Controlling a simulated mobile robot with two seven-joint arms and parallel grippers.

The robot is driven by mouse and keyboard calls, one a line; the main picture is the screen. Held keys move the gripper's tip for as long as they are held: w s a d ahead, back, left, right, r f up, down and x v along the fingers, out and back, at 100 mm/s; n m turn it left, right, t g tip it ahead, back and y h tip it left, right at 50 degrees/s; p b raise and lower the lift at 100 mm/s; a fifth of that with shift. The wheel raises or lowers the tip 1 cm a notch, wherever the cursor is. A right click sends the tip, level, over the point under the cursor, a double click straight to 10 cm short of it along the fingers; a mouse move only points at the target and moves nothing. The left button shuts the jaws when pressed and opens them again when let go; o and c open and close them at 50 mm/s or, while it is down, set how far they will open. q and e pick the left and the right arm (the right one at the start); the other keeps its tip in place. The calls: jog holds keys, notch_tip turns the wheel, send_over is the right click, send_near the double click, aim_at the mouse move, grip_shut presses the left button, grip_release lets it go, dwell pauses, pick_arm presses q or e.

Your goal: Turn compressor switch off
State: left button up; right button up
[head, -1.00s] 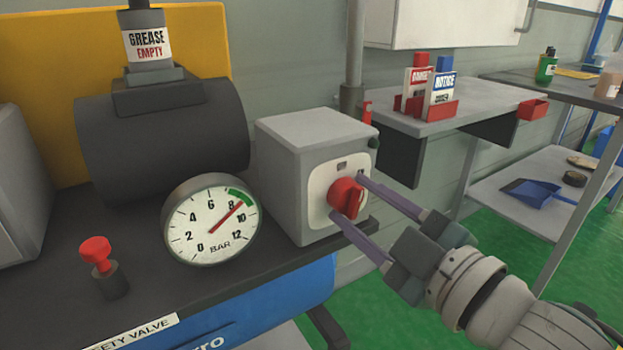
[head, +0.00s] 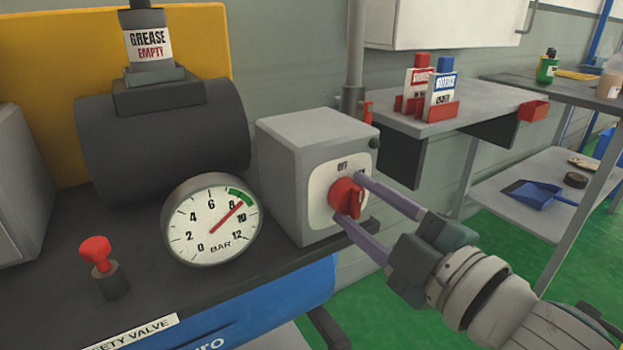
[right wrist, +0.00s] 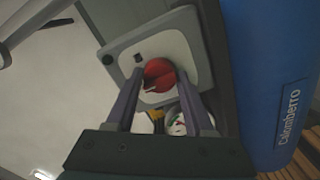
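The red compressor switch knob (head: 346,197) sits on a white plate on the front of a grey box (head: 292,190). My left gripper is not in view.
A pressure gauge (head: 212,220) reads between 8 and 10 beside the box. A red-topped valve (head: 97,252) stands at the left. Green floor (head: 500,240) lies open at the right.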

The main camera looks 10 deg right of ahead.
jog(key=o, duration=0.5)
jog(key=shift+c, duration=0.2)
jog(key=v, duration=1)
jog(key=shift+p, duration=0.45)
jog(key=shift+r, duration=0.1)
